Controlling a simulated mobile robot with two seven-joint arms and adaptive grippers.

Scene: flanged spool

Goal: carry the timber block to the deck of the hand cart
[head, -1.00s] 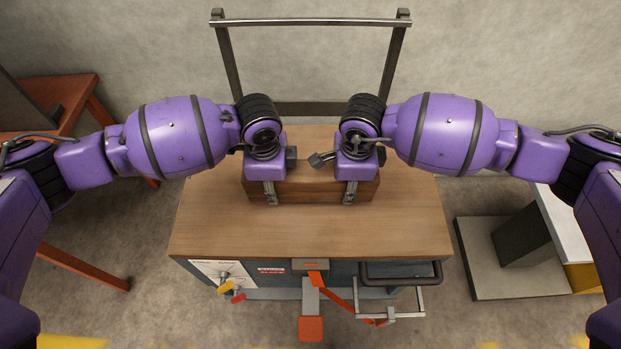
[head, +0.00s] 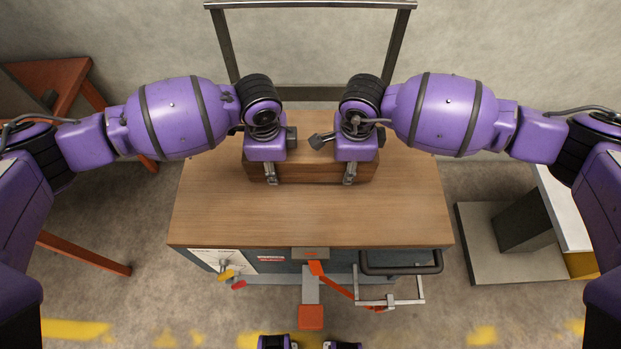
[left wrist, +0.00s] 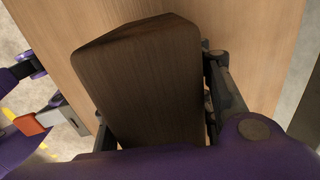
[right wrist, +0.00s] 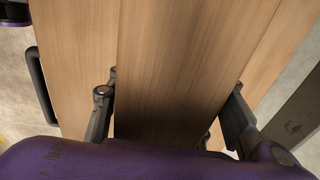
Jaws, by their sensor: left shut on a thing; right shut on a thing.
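The timber block (head: 312,170) is a long brown bar lying crosswise over the rear half of the wooden deck (head: 310,220) of the hand cart. My left gripper (head: 270,175) is shut on the block near its left end. My right gripper (head: 350,174) is shut on it near its right end. The block also fills the middle of the left wrist view (left wrist: 145,85) and the right wrist view (right wrist: 170,70), between the fingers. It looks level. I cannot tell whether its underside touches the deck.
A grey upright handle frame (head: 310,6) stands at the back of the cart. Levers and a red pedal (head: 311,316) stick out at its front. A red-brown stand (head: 75,85) is at left, a grey platform (head: 485,260) at right. The front half of the deck is clear.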

